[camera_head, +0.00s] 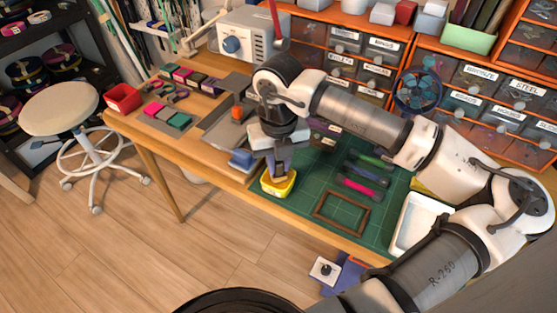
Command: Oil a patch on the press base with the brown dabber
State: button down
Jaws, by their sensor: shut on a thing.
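My gripper (281,163) points down at the front left part of the green mat. It is shut on a small tan-brown thing, which looks like the brown dabber (279,178); the jaws hide most of it. The dabber's lower end is at or inside a yellow tray (266,189); I cannot tell whether it touches the bottom. A grey machine (232,32) with a blue dial and a red lever stands at the back of the table. I cannot tell for sure whether it is the press, and no oiled patch is discernible.
The green mat (300,212) holds a brown frame (341,212) and pink and green tools (364,178). A white tray (402,236) is at the right. A blue block (241,159) is left of my gripper. Drawers (345,67) and a small fan (418,91) stand behind.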

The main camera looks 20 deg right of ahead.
jog(key=shift+r+p, duration=1.45)
jog(key=shift+r, duration=2.05)
jog(key=shift+s, duration=0.1)
